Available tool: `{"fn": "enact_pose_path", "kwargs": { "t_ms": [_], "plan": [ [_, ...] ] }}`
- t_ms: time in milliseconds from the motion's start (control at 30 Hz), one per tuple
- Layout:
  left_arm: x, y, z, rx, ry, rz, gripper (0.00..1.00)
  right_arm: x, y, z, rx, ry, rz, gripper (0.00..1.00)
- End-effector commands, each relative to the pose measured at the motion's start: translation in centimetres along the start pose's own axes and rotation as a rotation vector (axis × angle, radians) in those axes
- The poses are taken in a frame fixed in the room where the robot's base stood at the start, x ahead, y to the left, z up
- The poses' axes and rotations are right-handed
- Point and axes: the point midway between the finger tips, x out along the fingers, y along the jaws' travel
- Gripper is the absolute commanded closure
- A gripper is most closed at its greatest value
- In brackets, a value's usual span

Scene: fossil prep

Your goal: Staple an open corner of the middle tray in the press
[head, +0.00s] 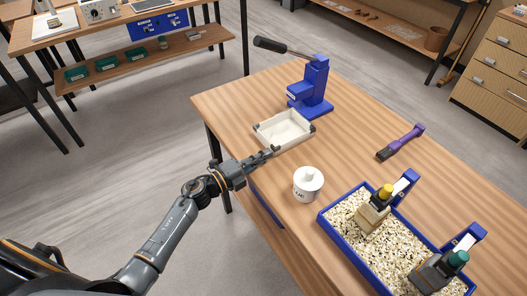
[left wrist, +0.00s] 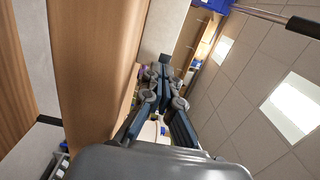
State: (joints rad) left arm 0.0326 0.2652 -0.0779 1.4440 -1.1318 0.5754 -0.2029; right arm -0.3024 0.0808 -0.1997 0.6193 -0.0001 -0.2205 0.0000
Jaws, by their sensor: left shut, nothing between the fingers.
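A cream open tray (head: 285,131) lies on the wooden table, just in front of the blue press (head: 316,85). Dark pieces show at its left and right corners; the far corner is close to the press jaw and I cannot tell whether it is inside. The press lever (head: 283,47) sticks up and out to the left with a black grip. My left gripper (head: 274,151) is shut and empty at the tray's near corner; I cannot tell whether it touches. The left wrist view shows its closed fingers (left wrist: 164,72). My right gripper is out of view.
A white lidded jar (head: 308,185) stands right of my left gripper. A blue tray (head: 341,237) of pale granules holds two tools with yellow and green knobs. A purple-handled brush (head: 401,142) lies at the right. The table between press and brush is clear.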

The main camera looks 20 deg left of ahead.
Motion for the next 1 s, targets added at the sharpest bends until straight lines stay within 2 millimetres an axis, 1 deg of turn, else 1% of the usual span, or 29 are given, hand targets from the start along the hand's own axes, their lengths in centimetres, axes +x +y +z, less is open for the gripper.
{"fn": "enact_pose_path", "kwargs": {
  "t_ms": [133,467,700,1000],
  "plan": [
    [0.5,0.0,0.6,-0.001,-0.001,0.0,1.0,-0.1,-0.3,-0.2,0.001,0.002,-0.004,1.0],
    [0.6,0.0,0.7,0.0,0.0,-0.001,1.0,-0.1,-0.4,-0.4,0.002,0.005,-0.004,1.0],
    [2.0,0.1,2.1,0.002,0.0,0.0,1.0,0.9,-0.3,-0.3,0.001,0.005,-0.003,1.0],
    [1.9,0.1,2.0,-0.001,0.0,0.002,1.0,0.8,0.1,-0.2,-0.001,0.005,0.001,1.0]
  ]
}}
